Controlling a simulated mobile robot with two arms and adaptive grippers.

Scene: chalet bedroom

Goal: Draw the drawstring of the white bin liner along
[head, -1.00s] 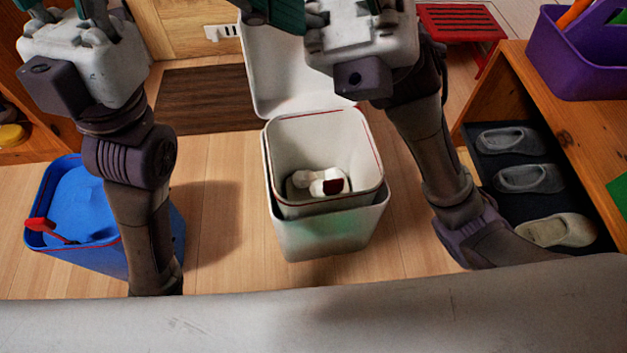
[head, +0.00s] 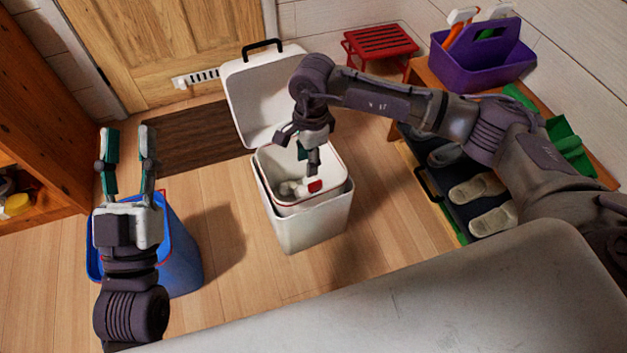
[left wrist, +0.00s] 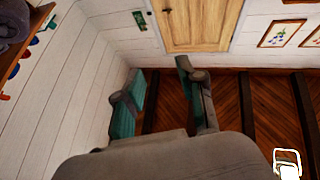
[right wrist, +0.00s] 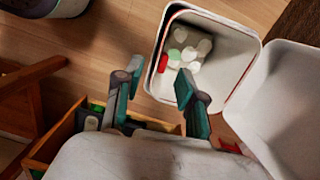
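The white bin (head: 318,228) stands open on the floor, with its lid (head: 258,98) tilted up behind it. A white liner (head: 337,172) with a thin red line along its rim sits inside; it also shows in the right wrist view (right wrist: 228,85). A small red piece (head: 315,186) shows at the liner, also in the right wrist view (right wrist: 163,63); I cannot tell whether it is the drawstring's tab. Pale rubbish (right wrist: 188,48) lies inside. My right gripper (head: 308,160) is open and empty above the bin. My left gripper (head: 128,135) is open, raised and empty at the left.
A blue bin (head: 180,255) stands at the left, partly behind my left arm. A low shelf with shoes (head: 478,190) and a purple caddy (head: 485,60) is at the right. A red stool (head: 378,45) and a brown mat (head: 190,137) lie behind. Floor between the bins is clear.

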